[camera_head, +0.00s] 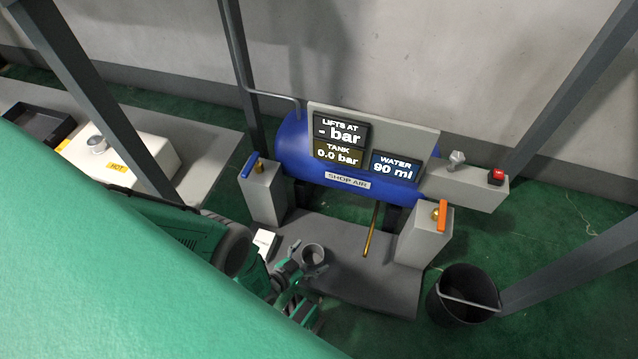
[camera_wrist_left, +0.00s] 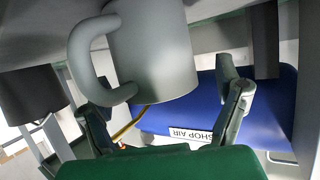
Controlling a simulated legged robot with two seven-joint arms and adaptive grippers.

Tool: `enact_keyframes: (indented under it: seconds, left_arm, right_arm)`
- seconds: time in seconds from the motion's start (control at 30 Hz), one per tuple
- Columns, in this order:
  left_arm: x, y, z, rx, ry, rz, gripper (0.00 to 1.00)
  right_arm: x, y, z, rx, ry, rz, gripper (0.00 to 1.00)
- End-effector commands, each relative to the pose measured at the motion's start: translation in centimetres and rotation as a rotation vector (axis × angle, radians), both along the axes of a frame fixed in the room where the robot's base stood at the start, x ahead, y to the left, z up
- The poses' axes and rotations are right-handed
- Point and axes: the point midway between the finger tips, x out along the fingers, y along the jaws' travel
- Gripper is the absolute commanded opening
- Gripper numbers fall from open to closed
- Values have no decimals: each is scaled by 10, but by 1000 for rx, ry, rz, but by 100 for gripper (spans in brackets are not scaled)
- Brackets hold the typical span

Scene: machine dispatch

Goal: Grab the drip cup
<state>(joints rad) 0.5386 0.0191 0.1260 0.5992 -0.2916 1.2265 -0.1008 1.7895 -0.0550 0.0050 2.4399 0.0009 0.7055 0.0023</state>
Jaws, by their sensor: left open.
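The drip cup (camera_head: 313,255) is a small grey cup on the grey base plate (camera_head: 350,262) below the blue tank. In the left wrist view the cup (camera_wrist_left: 155,50) looks large and close, its loop handle on the left. My left gripper (camera_head: 302,274) is beside the cup, on its near left side in the head view. Its two fingers (camera_wrist_left: 160,88) are apart, with the cup in front of and between them. No firm grip shows, and I cannot tell whether a finger touches the cup. My right gripper is not in view.
The blue tank (camera_head: 290,150) carries display panels, and a brass drain pipe (camera_head: 372,230) hangs from it. Pedestals with a blue lever (camera_head: 249,166) and an orange lever (camera_head: 442,216) flank the plate. A black bucket (camera_head: 463,296) stands at right. Frame posts cross the view.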

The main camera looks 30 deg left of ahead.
Motion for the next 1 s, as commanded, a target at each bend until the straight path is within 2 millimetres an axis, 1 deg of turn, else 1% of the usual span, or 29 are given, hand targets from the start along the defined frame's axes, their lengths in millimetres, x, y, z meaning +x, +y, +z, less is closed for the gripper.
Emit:
enact_keyframes:
  seconds: [0.17, 0.2, 0.27, 0.3, 0.33, 0.37, 0.63, 0.73, 0.87, 1.0]
  left_arm:
    - [-1, -1, 0, -2, 1, 0, 85]
    - [-1, -1, 0, -2, 1, 0, 81]
    - [-1, 0, -1, -2, 1, 0, 60]
    - [-1, 0, -1, -3, 2, -1, 46]
    - [-1, 0, -1, -3, 3, -1, 35]
    - [-1, 0, -1, -3, 3, -1, 30]
    - [-1, 1, -1, 0, 4, 0, 30]
    - [-1, 1, 4, 0, 4, 0, 30]
    - [-1, 0, 23, -1, 3, 0, 30]
    - [0, 0, 51, -2, 3, -1, 30]
  right_arm:
    - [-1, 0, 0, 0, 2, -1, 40]
    - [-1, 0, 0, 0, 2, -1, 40]
    - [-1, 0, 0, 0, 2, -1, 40]
    - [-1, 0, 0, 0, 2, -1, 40]
    - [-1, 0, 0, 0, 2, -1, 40]
    - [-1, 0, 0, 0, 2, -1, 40]
    - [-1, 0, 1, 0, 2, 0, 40]
    - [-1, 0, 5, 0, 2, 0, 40]
    - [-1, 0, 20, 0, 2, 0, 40]
    - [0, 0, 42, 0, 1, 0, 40]
